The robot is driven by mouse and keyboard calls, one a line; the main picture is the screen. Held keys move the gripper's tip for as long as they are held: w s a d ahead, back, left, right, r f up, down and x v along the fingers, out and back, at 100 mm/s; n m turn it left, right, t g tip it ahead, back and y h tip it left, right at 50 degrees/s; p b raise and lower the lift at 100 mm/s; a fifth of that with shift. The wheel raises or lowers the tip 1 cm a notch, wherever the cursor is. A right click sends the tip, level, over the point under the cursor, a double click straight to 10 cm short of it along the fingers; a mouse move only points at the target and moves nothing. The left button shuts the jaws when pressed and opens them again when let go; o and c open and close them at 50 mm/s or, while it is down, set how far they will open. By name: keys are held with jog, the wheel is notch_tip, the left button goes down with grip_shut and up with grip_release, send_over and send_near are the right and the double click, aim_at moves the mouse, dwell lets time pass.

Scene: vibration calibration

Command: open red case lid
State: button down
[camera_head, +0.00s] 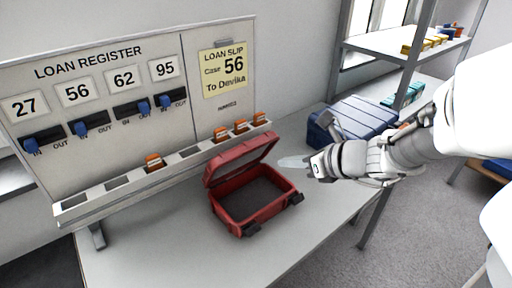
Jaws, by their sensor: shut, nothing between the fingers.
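The red case (255,212) stands on the table in front of the register board. Its red lid (240,157) is raised and leans back toward the board, so the dark, empty-looking inside shows. Two dark latches are on the front side of the case. My gripper (282,162) is shut and empty, just right of the lid, level with its right edge. It points left, and a small gap seems to lie between its tips and the lid, though I cannot tell the depth exactly.
The loan register board (110,95) with blue sliders stands behind the case, with orange tags in its lower ledge. A blue case (352,122) lies behind my gripper. A shelf (400,50) stands at the back right. The table (160,245) is clear left of the case.

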jog(key=f+t+b, duration=0.1)
jog(key=f+b, duration=0.1)
jog(key=b, duration=0.1)
jog(key=d+f+t+y+b, duration=0.1)
jog(key=b, duration=0.3)
jog(key=s+f+t+b, duration=0.1)
jog(key=f+b, duration=0.1)
jog(key=b, duration=0.2)
jog(key=shift+d+f+t, duration=0.3)
jog(key=b, duration=0.3)
send_near(251, 151)
jog(key=f+x, duration=0.1)
jog(key=x, duration=0.5)
jog(key=shift+r, duration=0.35)
jog(key=shift+w+r+p, duration=0.1)
jog(key=shift+r+p, duration=0.05)
jog(key=shift+p, duration=0.2)
